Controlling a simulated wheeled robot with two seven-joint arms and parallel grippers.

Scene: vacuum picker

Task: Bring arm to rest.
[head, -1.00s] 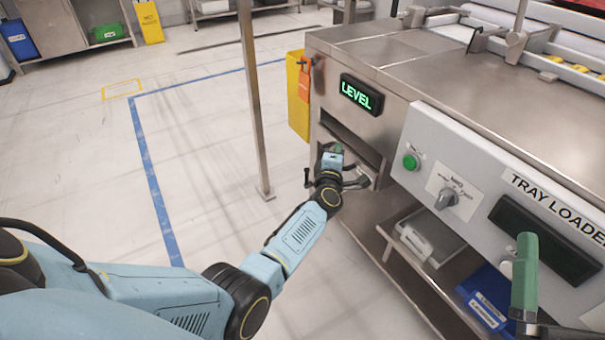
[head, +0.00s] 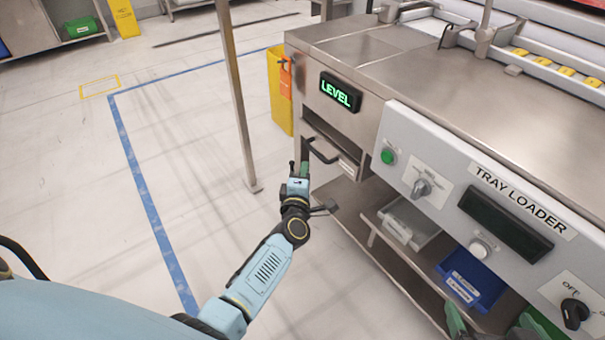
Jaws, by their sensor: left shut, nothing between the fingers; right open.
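My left arm, light blue with black joints, reaches in from the lower left. Its gripper (head: 303,169), with green fingertips, is shut and empty. It is in the air in front of the steel machine, just below and left of the black drawer handle (head: 320,151) in the picture, and looks apart from it. My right gripper (head: 493,318) shows only as green fingers at the bottom edge, spread apart. The rest of it is cut off. It is low in front of the tray loader panel (head: 400,135).
The steel machine (head: 440,80) fills the right side, with a lit LEVEL display (head: 340,92), a green button (head: 388,156) and knobs. A blue bin (head: 472,278) is on its lower shelf. A steel post (head: 236,100) stands left of it. The floor at left is clear.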

